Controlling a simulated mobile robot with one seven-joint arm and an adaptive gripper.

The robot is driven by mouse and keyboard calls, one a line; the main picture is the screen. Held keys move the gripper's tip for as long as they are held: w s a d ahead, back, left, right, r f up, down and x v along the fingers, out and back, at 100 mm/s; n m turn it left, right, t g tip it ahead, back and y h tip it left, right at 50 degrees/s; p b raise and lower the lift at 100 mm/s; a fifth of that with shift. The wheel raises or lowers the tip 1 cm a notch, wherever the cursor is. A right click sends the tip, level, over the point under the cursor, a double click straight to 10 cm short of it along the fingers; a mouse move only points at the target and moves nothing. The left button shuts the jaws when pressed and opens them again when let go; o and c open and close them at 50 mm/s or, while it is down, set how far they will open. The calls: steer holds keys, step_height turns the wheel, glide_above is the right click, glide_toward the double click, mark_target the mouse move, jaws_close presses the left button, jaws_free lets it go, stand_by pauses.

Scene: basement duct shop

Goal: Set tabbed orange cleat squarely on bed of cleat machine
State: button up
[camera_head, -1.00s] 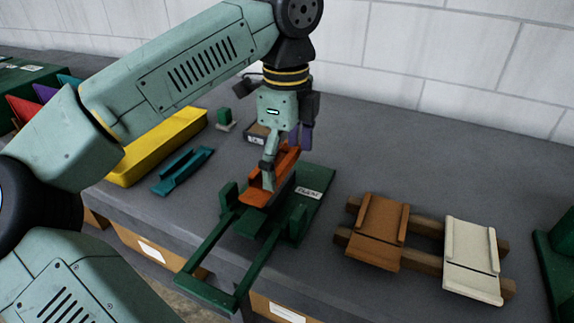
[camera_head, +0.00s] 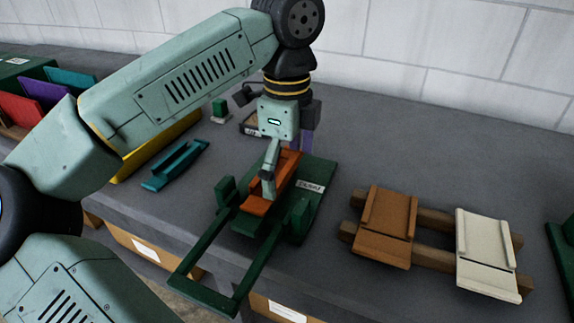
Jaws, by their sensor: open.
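The bright orange cleat (camera_head: 257,207) lies on the green bed of the cleat machine (camera_head: 318,176), between its upright posts. It runs lengthwise along the bed, and its far part is partly hidden by my gripper. My gripper (camera_head: 268,188) points down over the cleat, and one finger shows at its near side. The jaws are open; I cannot tell whether a finger touches the cleat. A white label sits on the bed to the right of the cleat.
A brown piece (camera_head: 386,226) and a cream piece (camera_head: 486,250) rest on wooden rails at right. A teal channel (camera_head: 175,165) and a yellow tray (camera_head: 128,172) lie at left. The machine's green frame handle (camera_head: 205,303) overhangs the bench's front edge.

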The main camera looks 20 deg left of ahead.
mark_target(286, 172)
step_height(286, 172, up, 12)
steer(key=p, duration=0.7)
steer(key=shift+r, duration=0.15)
